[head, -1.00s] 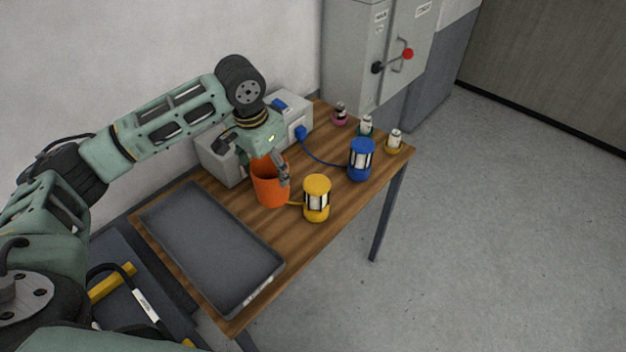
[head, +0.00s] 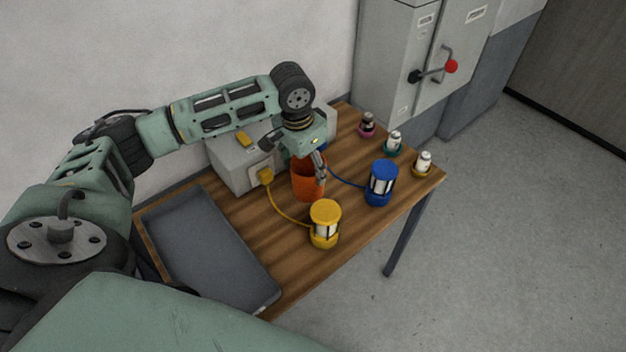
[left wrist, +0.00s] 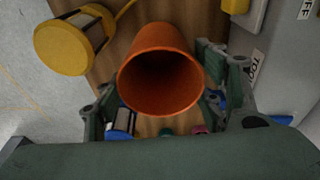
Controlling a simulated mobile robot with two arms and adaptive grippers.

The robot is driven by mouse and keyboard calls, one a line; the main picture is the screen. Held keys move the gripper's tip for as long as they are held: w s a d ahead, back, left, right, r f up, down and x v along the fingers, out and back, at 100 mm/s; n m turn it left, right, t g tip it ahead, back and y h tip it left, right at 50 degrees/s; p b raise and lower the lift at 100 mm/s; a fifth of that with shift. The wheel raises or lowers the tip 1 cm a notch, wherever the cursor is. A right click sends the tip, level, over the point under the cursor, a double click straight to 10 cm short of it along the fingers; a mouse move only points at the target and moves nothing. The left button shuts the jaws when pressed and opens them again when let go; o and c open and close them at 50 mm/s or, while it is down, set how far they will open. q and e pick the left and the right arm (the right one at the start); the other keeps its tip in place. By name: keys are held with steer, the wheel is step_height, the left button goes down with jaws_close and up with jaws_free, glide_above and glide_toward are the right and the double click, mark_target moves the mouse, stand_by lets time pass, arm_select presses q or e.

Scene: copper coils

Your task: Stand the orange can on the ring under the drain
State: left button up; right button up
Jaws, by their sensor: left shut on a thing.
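The orange can (head: 305,184) is an open-topped, tapered cup shape over the wooden table, in front of the grey box. My left gripper (head: 312,168) is shut on it, with one finger showing at its right side. In the left wrist view the can (left wrist: 160,88) sits between the two jaws, and its dark inside faces the camera. Whether its base touches the table is hidden. I cannot make out the drain or the ring under it; the can and my arm cover part of that area. My right gripper is not in view.
The yellow coil (head: 324,224) and blue coil (head: 381,184) stand in front and to the right, with cables to the grey box (head: 232,165). Several small bottles stand near the far right end. A grey tray (head: 205,250) fills the near left. A cabinet (head: 395,75) stands behind.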

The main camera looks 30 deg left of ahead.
arm_select(q)
step_height(320, 180, down, 2)
steer(key=shift+s, duration=0.1)
steer(key=f, duration=0.1)
steer(key=f+p, duration=0.1)
steer(key=shift+w+f, duration=0.2)
steer(key=shift+f, duration=0.6)
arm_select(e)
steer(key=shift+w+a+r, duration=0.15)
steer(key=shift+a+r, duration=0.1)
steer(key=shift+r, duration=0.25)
arm_select(q)
steer(key=o, duration=1.2)
steer(key=shift+f, duration=0.1)
steer(key=o, duration=0.4)
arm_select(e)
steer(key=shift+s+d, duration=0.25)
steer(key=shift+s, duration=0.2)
